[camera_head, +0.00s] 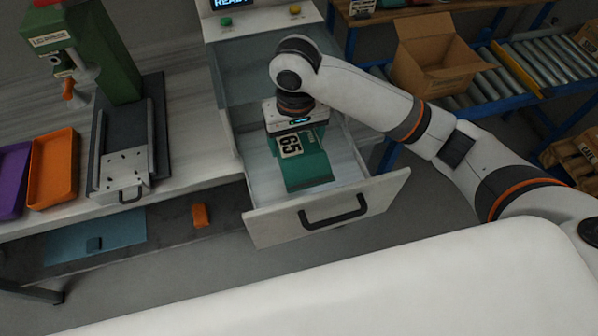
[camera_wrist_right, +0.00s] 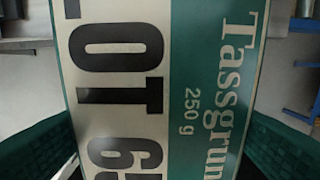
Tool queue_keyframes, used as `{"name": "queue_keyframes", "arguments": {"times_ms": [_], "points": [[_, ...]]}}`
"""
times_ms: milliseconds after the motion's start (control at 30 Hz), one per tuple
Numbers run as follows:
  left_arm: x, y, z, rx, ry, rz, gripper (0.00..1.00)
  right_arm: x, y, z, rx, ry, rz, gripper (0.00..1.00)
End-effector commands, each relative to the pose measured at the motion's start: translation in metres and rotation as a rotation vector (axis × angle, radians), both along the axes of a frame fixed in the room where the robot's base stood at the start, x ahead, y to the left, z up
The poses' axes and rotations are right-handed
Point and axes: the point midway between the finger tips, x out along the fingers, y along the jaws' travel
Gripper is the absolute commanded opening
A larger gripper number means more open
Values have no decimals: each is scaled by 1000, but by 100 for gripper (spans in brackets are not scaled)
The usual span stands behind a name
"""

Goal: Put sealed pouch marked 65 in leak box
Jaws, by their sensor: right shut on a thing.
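The green sealed pouch (camera_head: 308,171) has a pale label reading 65. In the right wrist view the pouch (camera_wrist_right: 205,95) fills the middle, with "LOT 65", "Tassgrun" and "250 g" on it. My right gripper (camera_head: 291,127) is shut on the pouch's upper end. The pouch hangs within the outline of the pulled-out drawer (camera_head: 345,208) of the leak box (camera_head: 262,32). I cannot tell whether its lower end touches the drawer floor. The box has a clear front panel, a display and two buttons. My left gripper is not in view.
A green press (camera_head: 105,50) stands on the bench at left, beside an orange tray (camera_head: 52,168) and a purple tray (camera_head: 15,185). An open cardboard box (camera_head: 435,62) sits by the roller conveyor (camera_head: 520,70) at right. The drawer's front wall and handle stick out toward me.

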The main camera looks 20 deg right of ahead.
Motion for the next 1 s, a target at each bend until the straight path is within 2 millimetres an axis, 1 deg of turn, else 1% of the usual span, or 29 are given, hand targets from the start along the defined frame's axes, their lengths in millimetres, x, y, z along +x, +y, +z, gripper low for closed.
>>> {"name": "queue_keyframes", "arguments": {"times_ms": [33,200,300,400,567,800,900,1000], "points": [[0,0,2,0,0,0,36,-1,-1,-14,-3,7,-2,65],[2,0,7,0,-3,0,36,-1,-1,-59,-3,6,-2,65],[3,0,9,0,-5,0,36,-1,-1,-82,-2,4,-2,65],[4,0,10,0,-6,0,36,-1,-1,-97,-2,3,-1,65],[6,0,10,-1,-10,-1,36,0,0,-110,-1,1,-1,65],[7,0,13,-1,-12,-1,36,-1,0,-145,-2,3,-1,65],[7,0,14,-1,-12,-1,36,-1,-1,-151,-1,0,0,65],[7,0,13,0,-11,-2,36,0,0,-152,-1,-1,1,65]]}}
